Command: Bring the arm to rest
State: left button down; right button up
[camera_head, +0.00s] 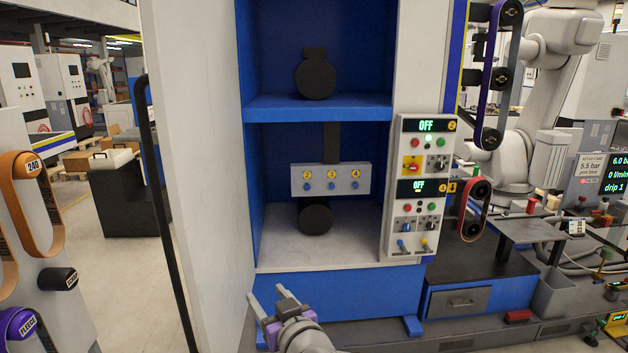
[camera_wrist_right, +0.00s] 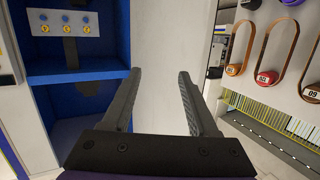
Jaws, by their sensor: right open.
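My right gripper (camera_head: 272,303) shows at the bottom middle of the head view, in front of the blue cabinet base. Its two grey fingers are apart with nothing between them. In the right wrist view the same gripper (camera_wrist_right: 160,100) has two dark fingers spread wide and empty, facing a pale cabinet wall. My left gripper does not show in either view.
A blue cabinet (camera_head: 318,108) with shelves stands ahead. A grey block with numbered knobs (camera_head: 330,179) hangs inside it. A control panel (camera_head: 421,187) reading OFF is on its right. A white door (camera_head: 190,170) stands left. Belts hang on a rack (camera_wrist_right: 265,45).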

jog(key=s+d+f+m+g+h, duration=0.5)
jog(key=s+d+f+g+h, duration=0.2)
jog(key=s+d+f, duration=1.7)
jog(key=shift+s+d+f+g+h, duration=0.3)
jog(key=shift+d+f+g, duration=0.4)
jog(key=shift+d+f, duration=0.3)
